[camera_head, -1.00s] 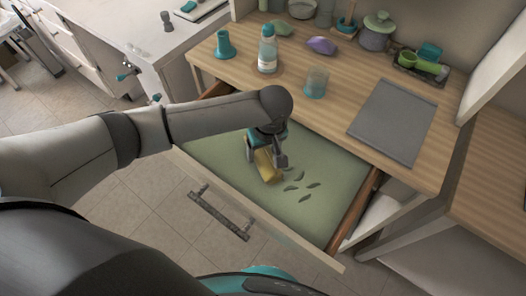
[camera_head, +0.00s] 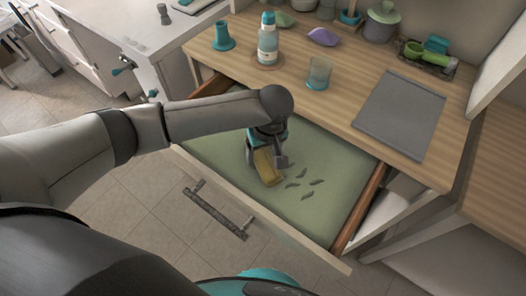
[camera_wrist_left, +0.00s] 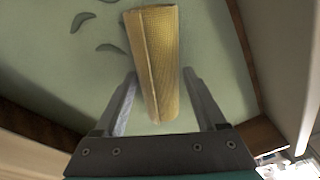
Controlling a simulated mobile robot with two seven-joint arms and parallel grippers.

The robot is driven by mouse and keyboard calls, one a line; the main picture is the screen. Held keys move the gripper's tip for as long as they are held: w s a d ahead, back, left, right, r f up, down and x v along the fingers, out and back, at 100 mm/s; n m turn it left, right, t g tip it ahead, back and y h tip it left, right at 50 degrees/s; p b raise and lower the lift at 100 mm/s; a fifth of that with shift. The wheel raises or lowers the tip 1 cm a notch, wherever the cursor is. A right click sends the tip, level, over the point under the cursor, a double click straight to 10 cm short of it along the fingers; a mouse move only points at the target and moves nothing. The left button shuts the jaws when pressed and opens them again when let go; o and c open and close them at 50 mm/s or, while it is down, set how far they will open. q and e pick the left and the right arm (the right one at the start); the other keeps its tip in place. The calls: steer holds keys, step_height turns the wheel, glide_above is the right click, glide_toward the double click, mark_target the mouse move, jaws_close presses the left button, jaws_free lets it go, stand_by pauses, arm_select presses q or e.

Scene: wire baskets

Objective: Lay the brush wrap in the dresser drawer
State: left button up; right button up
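The brush wrap (camera_head: 266,166) is a yellow, woven-looking roll low over or on the pale green floor of the open dresser drawer (camera_head: 335,150). My left gripper (camera_head: 270,155) is inside the drawer, pointing down at the wrap. In the left wrist view, the wrap (camera_wrist_left: 158,60) lies between and beyond the two fingertips (camera_wrist_left: 160,74), with narrow gaps on both sides, so the fingers look open around it. I cannot tell whether the wrap rests fully on the drawer floor. My right gripper is not in view.
Dark leaf-shaped marks (camera_head: 298,185) lie on the drawer floor beside the wrap. The wooden top above holds a bottle (camera_head: 267,42), a glass (camera_head: 318,74), a purple item (camera_head: 323,37) and a grey mat (camera_head: 400,115). The drawer's right part is clear.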

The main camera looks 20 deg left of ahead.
arm_select(q)
steer(key=o, duration=0.4)
steer(key=shift+r, duration=0.1)
steer(key=r+p, duration=0.1)
steer(key=r, duration=0.4)
steer(key=s+d+r+p, duration=0.1)
steer(key=r+p, duration=0.1)
steer(key=r, duration=0.3)
steer(key=d+r+p, duration=0.1)
steer(key=r+p, duration=0.1)
steer(key=r, duration=0.3)
steer(key=shift+s, duration=0.15)
steer(key=shift+s+f, duration=0.1)
steer(key=shift+f, duration=0.05)
